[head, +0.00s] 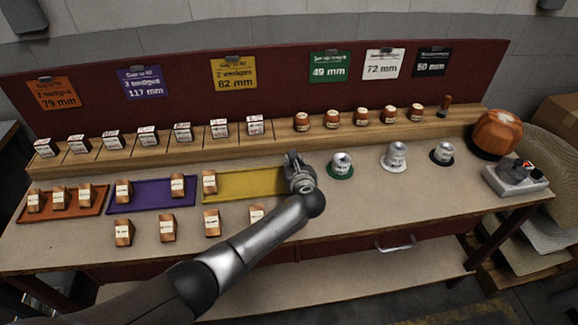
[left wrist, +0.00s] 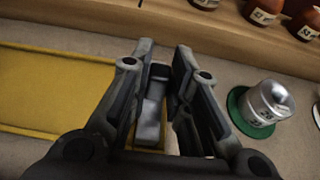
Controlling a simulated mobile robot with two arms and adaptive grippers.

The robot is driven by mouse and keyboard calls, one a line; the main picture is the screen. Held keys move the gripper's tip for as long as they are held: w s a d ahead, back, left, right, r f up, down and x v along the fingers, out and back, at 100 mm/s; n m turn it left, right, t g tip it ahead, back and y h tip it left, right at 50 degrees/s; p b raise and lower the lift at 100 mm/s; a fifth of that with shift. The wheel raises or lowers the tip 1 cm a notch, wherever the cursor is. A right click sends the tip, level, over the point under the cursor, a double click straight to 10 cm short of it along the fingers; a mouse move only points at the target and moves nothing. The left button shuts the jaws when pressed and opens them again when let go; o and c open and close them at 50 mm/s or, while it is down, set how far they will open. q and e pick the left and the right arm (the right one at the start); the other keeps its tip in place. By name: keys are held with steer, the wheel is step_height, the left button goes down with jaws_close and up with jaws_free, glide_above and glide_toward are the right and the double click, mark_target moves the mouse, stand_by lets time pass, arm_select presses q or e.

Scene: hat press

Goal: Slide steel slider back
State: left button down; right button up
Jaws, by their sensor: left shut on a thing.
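My left gripper (head: 294,158) is at the right end of the yellow tray (head: 250,185), to the left of the silver dome on the green disc. In the left wrist view my left gripper (left wrist: 163,60) has its fingers close around a smooth grey metal piece (left wrist: 151,108). This piece looks like steel, but I cannot tell for certain that it is the slider. The gripper hides it in the head view. A pale strip shows below it between the fingers. My right gripper is not in view.
The silver dome (left wrist: 270,98) on its green disc stands close to the right. More domes (head: 395,155) and a grey control box (head: 515,177) are farther right. Labelled wooden blocks (head: 212,222) stand in front. A raised shelf (head: 285,133) with brown weights lies behind.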

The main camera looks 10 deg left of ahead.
arm_select(q)
steer(key=c, duration=1.4)
jaws_free()
steer(key=shift+d, duration=0.35)
steer(key=shift+o, duration=0.2)
steer(key=shift+s+r, duration=0.1)
steer(key=shift+s, duration=0.15)
steer(key=v, duration=1.1)
steer(key=shift+s, duration=0.15)
